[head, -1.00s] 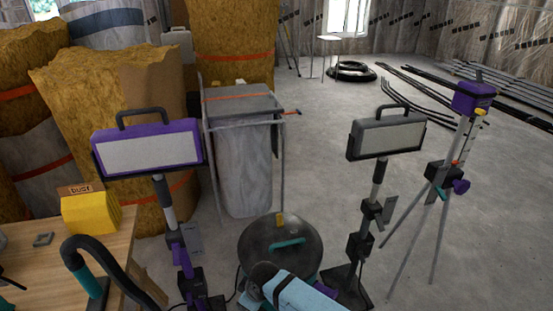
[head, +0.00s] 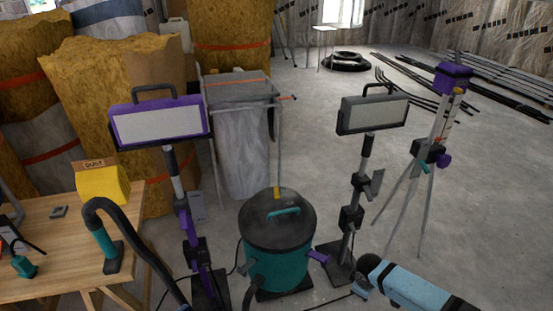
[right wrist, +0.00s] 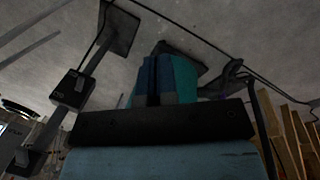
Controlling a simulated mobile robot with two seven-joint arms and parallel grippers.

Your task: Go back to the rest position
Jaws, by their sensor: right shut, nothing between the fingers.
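My right arm, light blue with a black joint, enters at the lower right of the head view. Its gripper (head: 361,287) is at the arm's end, low and right of the teal vacuum drum, apart from it in the picture. In the right wrist view the dark blue fingers (right wrist: 153,78) are together, with nothing between them. The teal drum (head: 278,262) with a dark lid stands upright on the floor; a teal shape behind the fingers there seems to be part of it. My left gripper is not in view.
A purple-framed work light (head: 157,121) and a black-framed one (head: 373,114) stand either side of the drum. A tripod (head: 428,152) stands right. A wooden table (head: 60,285) with a hose and yellow box (head: 101,185) is left. Open concrete floor lies at the right.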

